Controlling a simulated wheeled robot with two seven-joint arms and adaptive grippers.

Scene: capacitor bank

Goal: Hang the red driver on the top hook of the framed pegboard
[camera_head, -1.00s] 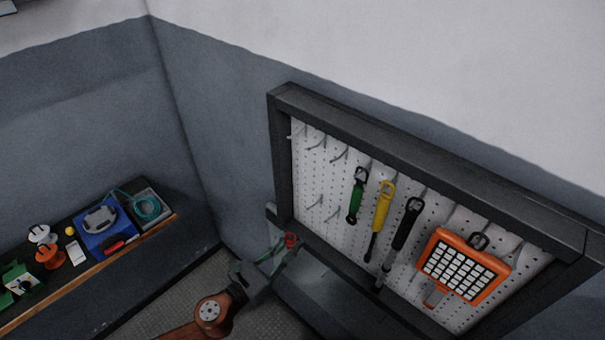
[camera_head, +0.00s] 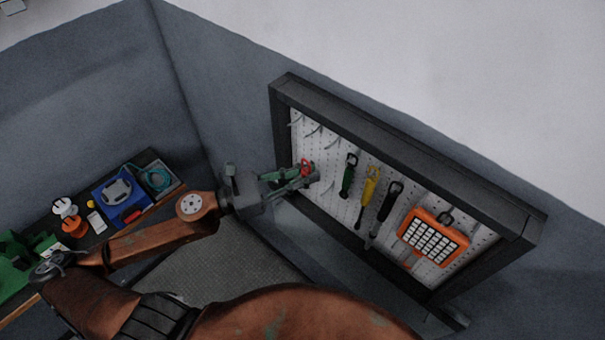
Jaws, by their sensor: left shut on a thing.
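The framed pegboard (camera_head: 318,153) hangs at the right with a dark frame and a white perforated face. Bare hooks (camera_head: 311,130) show in its upper left part. My left gripper (camera_head: 308,176) is in front of the board's left part, below these hooks. It is shut on the red driver (camera_head: 306,168), of which only a small red part shows between the fingers. The rest of the driver is hidden by the fingers. I cannot tell whether it touches the board. My right gripper is not in view.
A green driver (camera_head: 348,175), a yellow driver (camera_head: 367,188), a black-handled tool (camera_head: 386,207) and an orange lamp (camera_head: 433,236) hang to the right of the gripper. A bench (camera_head: 97,239) at the left holds a blue case (camera_head: 120,197) and other items.

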